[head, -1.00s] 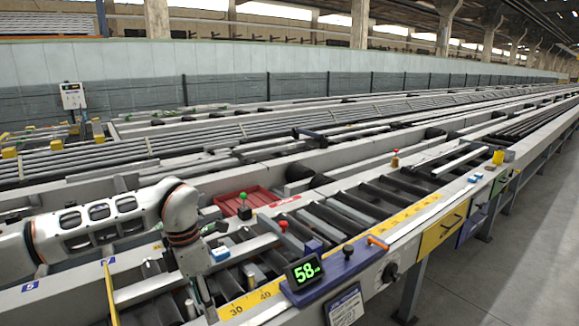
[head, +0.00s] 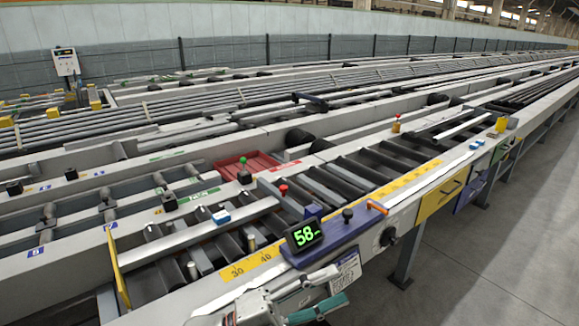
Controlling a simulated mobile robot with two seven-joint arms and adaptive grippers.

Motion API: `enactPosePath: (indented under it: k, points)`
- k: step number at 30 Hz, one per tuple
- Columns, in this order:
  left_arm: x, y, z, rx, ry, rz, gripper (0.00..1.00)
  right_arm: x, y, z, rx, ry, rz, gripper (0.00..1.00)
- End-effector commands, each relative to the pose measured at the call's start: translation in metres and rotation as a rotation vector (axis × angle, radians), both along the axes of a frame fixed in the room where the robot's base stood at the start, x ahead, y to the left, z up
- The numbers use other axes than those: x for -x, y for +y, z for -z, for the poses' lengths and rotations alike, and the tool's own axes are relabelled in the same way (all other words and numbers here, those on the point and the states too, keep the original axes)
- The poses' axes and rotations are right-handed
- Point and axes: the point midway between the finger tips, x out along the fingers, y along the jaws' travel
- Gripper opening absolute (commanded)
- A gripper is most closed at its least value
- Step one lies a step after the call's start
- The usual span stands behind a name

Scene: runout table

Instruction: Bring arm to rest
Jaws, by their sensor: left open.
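My left gripper (head: 333,290) is at the bottom centre of the head view, in front of the table's near edge and below the display. Its fingers are apart, with nothing seen between them. One finger has a teal pad. Most of my left arm is cut off by the bottom of the picture. The runout table (head: 420,206) runs from the lower left to the far right. My right gripper is not in view.
A display reading 58 (head: 304,234) sits on a blue control panel (head: 338,238) with knobs and an orange handle. A red tray (head: 250,165), a yellow upright plate (head: 118,268) and a yellow drawer (head: 440,197) are nearby. Floor (head: 480,265) at lower right is clear.

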Motion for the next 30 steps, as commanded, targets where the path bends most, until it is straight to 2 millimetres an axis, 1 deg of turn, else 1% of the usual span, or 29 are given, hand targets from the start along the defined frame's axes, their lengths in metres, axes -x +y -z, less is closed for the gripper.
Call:
enactPosePath:
  k: [1, 2, 5, 6, 8, 9, 11, 12, 14, 15, 17, 18, 21, 24, 25, 27, 30]
  points:
    - [-0.007, 0.012, 0.009, 0.058, 0.107, -0.071, 0.47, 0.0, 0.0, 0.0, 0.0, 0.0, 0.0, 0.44]
    - [-0.013, 0.021, 0.014, 0.088, 0.166, -0.114, 0.47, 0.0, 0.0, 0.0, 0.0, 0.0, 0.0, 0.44]
    - [-0.03, 0.054, 0.041, 0.181, 0.372, -0.259, 0.47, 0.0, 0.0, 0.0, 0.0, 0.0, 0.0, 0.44]
    - [-0.034, 0.069, 0.056, 0.214, 0.457, -0.316, 0.47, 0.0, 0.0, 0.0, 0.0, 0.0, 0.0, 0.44]
    - [-0.038, 0.093, 0.081, 0.26, 0.585, -0.403, 0.47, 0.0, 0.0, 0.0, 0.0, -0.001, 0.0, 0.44]
    - [-0.037, 0.11, 0.101, 0.287, 0.672, -0.462, 0.47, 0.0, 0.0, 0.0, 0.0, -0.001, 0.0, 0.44]
    - [-0.032, 0.135, 0.132, 0.325, 0.803, -0.548, 0.47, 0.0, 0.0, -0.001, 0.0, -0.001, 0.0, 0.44]
    - [-0.026, 0.151, 0.154, 0.347, 0.889, -0.603, 0.47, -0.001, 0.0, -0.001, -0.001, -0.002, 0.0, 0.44]
    - [-0.014, 0.175, 0.186, 0.374, 1.01, -0.682, 0.47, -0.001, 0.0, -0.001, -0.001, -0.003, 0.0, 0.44]
    - [-0.003, 0.19, 0.207, 0.393, 1.088, -0.731, 0.47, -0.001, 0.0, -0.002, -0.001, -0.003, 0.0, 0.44]
    - [0.016, 0.21, 0.236, 0.412, 1.196, -0.801, 0.47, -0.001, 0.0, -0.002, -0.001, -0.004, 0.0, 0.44]
    - [0.03, 0.222, 0.254, 0.424, 1.264, -0.844, 0.47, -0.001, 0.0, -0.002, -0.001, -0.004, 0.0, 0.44]
    - [0.062, 0.247, 0.289, 0.445, 1.403, -0.931, 0.47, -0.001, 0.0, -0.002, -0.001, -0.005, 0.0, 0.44]
    - [0.089, 0.263, 0.312, 0.457, 1.499, -0.991, 0.47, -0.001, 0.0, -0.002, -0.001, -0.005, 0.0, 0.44]
    - [0.095, 0.266, 0.317, 0.46, 1.52, -1.003, 0.47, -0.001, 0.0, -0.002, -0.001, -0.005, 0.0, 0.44]
    - [0.105, 0.272, 0.325, 0.464, 1.555, -1.026, 0.47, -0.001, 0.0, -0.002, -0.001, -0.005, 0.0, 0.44]
    - [0.11, 0.275, 0.329, 0.468, 1.573, -1.036, 0.47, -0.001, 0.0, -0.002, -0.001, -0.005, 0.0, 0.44]
